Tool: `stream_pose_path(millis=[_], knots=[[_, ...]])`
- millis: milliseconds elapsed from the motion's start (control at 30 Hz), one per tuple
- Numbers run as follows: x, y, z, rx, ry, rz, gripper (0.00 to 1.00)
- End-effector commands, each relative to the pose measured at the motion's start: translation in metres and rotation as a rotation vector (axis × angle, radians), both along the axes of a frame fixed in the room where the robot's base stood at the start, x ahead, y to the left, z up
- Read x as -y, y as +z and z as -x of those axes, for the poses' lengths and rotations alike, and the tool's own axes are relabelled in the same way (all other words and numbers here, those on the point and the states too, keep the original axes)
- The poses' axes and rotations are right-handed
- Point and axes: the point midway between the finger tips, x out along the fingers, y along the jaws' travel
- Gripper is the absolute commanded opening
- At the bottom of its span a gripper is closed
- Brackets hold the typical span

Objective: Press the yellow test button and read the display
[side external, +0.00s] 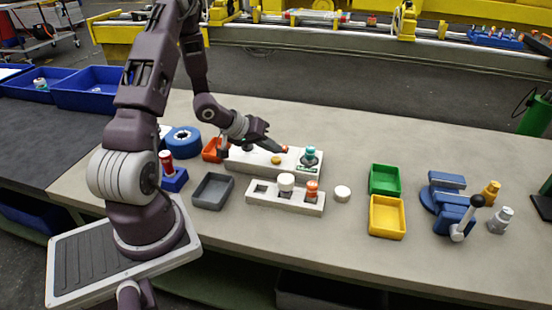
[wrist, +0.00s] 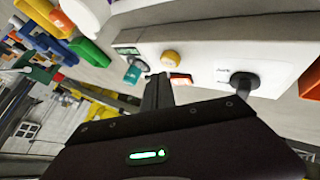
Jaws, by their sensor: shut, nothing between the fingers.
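The white test box (side external: 245,164) stands on the bench and fills the upper right of the wrist view (wrist: 220,55). Its round yellow button (side external: 276,160) shows on top, and in the wrist view (wrist: 171,58) too. A small dark panel with green (wrist: 127,50), perhaps the display, is near the teal-topped part (side external: 310,152); I cannot read it. My gripper (side external: 273,146) is shut and empty over the box. In the wrist view its fingertips (wrist: 158,80) are close to the yellow button and beside an orange piece (wrist: 181,78). I see no contact with the button.
A pale block with sockets (side external: 258,197) holds a white-capped and an orange-topped part in front of the box. A grey tray (side external: 212,191), green tray (side external: 384,180) and yellow tray (side external: 387,216) lie nearby. A blue vise (side external: 450,205) stands right. The bench behind the green tray is clear.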

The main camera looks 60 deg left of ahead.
Motion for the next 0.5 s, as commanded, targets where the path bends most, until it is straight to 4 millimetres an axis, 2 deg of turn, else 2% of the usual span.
stream_pose_path(millis=[500], knots=[[-0.0002,-0.0086,0.0,0.001,0.001,0.0,0.0]])
